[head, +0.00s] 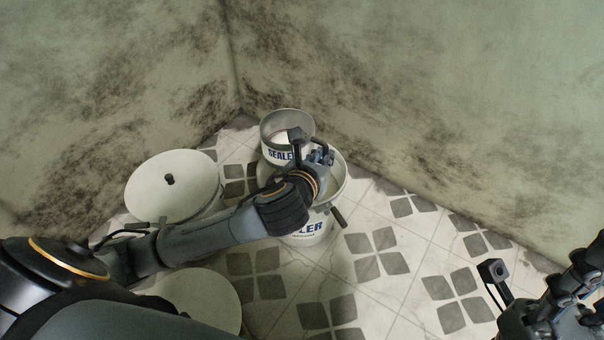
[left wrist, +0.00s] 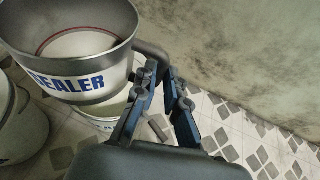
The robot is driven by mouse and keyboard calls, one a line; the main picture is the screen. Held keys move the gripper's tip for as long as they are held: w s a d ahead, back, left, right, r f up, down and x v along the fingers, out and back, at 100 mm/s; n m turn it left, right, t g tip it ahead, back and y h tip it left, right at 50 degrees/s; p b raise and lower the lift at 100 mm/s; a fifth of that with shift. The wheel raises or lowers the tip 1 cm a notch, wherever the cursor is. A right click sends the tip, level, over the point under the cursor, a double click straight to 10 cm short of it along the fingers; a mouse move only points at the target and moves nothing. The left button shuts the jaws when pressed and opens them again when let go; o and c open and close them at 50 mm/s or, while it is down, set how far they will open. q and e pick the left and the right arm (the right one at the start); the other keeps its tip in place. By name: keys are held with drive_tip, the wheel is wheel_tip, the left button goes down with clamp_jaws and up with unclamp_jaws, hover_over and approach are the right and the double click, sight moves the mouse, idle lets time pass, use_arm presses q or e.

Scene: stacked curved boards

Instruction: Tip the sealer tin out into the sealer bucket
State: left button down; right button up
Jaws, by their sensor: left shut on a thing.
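The sealer tin (head: 280,155) is a grey metal tin with a white label and blue lettering; pale content shows inside. It also fills the upper left of the left wrist view (left wrist: 85,84). My left gripper (head: 320,157) is shut on its dark side handle, also seen in the left wrist view (left wrist: 162,85). The tin looks near upright, held above the far part of the sealer bucket (head: 318,229). This white, lettered bucket stands on the floor, partly hidden by my arm and the tin. My right gripper (head: 548,318) shows partly at the lower right; its fingers are unclear.
A white lidded drum (head: 165,193) with a dark knob stands left of the bucket. Another pale round lid (head: 205,296) lies nearer, partly hidden by my arm. Stained walls (head: 400,90) meet in a corner behind. The patterned tile floor (head: 400,265) is clear to the right.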

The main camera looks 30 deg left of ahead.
use_arm(q)
drive_tip(key=w+d+f+p, duration=0.1)
drive_tip(key=w+d+f, duration=0.3)
drive_tip(key=w+f, duration=0.5)
drive_tip(key=w+d+f+m+h+p, duration=0.1)
drive_tip(key=w+d+f, duration=0.1)
drive_tip(key=d+f, duration=0.6)
drive_tip(key=shift+d+f, duration=0.4)
drive_tip(key=shift+d, duration=0.3)
drive_tip(key=shift+w, duration=0.1)
